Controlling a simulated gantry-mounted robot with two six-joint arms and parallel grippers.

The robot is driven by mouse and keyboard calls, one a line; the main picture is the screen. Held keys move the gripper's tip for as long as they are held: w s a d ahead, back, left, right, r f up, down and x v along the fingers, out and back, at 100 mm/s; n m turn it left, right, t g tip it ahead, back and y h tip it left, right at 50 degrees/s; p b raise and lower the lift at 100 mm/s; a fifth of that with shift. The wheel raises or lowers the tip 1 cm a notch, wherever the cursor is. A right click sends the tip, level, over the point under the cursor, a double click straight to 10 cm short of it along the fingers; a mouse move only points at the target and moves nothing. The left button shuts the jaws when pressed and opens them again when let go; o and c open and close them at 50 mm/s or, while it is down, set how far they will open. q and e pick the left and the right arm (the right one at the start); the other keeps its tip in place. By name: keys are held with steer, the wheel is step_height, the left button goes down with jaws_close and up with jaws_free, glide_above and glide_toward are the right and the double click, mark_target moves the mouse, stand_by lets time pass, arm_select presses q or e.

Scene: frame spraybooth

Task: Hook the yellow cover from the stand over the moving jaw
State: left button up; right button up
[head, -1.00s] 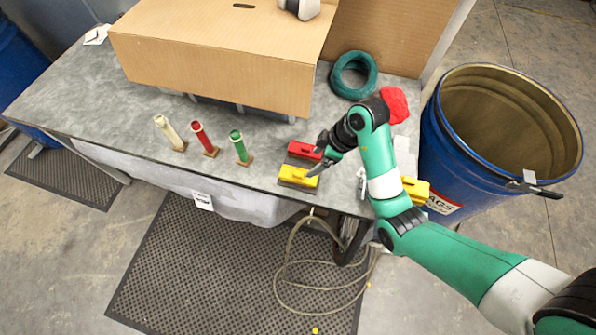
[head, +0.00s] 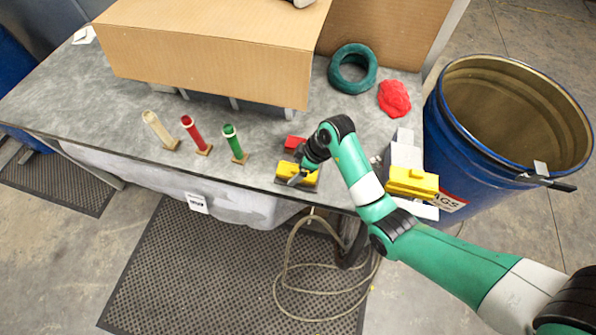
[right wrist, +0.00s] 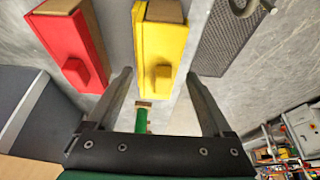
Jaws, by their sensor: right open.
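The yellow cover (head: 286,169) lies on its stand near the table's front edge, partly hidden by my right gripper. In the right wrist view, the yellow cover (right wrist: 152,42) has a raised yellow block on its face. My right gripper (head: 298,178) is over it, open, with nothing between its fingers. In the wrist view its two fingers (right wrist: 161,95) point to either side of the yellow cover. A grey-white vise (head: 404,152) stands at the table's right end with another yellow piece (head: 412,183) on it. Which jaw carries that piece I cannot tell. My left gripper is not in view.
A red cover (head: 293,142) sits just behind the yellow one. White, red (head: 195,134) and green (head: 235,143) cylinders stand to the left. A blue drum (head: 460,160) stands at right.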

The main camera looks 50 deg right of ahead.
steer(key=shift+r, duration=0.1)
jaws_close()
